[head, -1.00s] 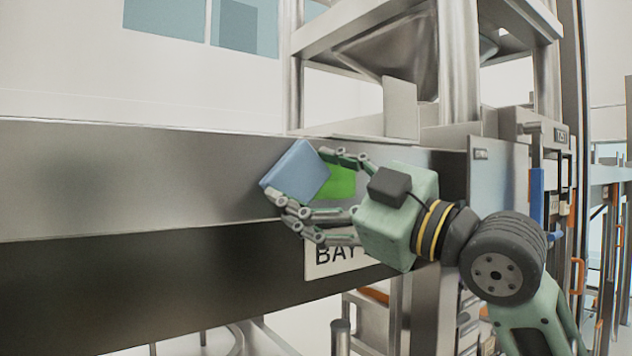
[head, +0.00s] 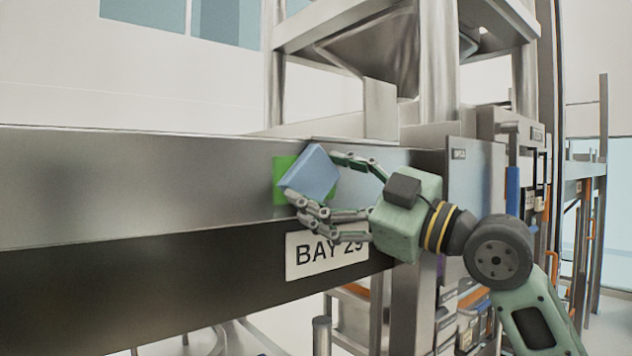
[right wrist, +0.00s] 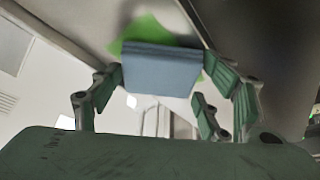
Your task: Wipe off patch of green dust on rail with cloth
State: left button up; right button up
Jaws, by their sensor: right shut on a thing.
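A blue cloth (head: 312,172), shaped like a flat block, is held tilted between the fingers of my right gripper (head: 328,183). The green dust patch (head: 281,181) is on the grey face of the rail (head: 130,185). The cloth is in front of the patch and hides part of it; green shows mostly at its left. In the right wrist view the cloth (right wrist: 161,68) sits between the fingers, with the green patch (right wrist: 142,30) showing beyond it. I cannot tell whether the cloth touches the rail. My left gripper is not in view.
A white "BAY" sign (head: 318,256) is on the dark band below the patch. A metal hopper frame (head: 437,60) stands behind the rail. A metal post (head: 322,335) rises below the sign. The rail's left stretch is clear.

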jog(key=shift+w+d+p, duration=0.2)
jog(key=shift+w+d, duration=0.4)
jog(key=shift+d, duration=0.15)
jog(key=shift+w+d+p, duration=0.15)
jog(key=shift+w+d, duration=0.4)
jog(key=shift+d, duration=0.2)
jog(key=shift+w+d, duration=0.75)
jog(key=shift+d, duration=0.25)
jog(key=shift+s+a, duration=1.25)
jog(key=shift+a, duration=0.4)
jog(key=shift+s+a, duration=1.2)
jog(key=shift+a, duration=0.5)
jog(key=shift+s+a, duration=1.25)
jog(key=shift+a, duration=0.4)
jog(key=shift+d, duration=0.1)
jog(key=shift+s+d+f+b, duration=0.1)
jog(key=shift+s+d+b, duration=0.25)
jog(key=shift+s+d, duration=0.3)
jog(key=shift+s+d+b, duration=0.15)
jog(key=shift+s+d, duration=0.4)
jog(key=shift+s, duration=0.3)
jog(key=shift+s+d+b, duration=0.15)
jog(key=shift+s+d, duration=0.4)
jog(key=shift+s, duration=0.3)
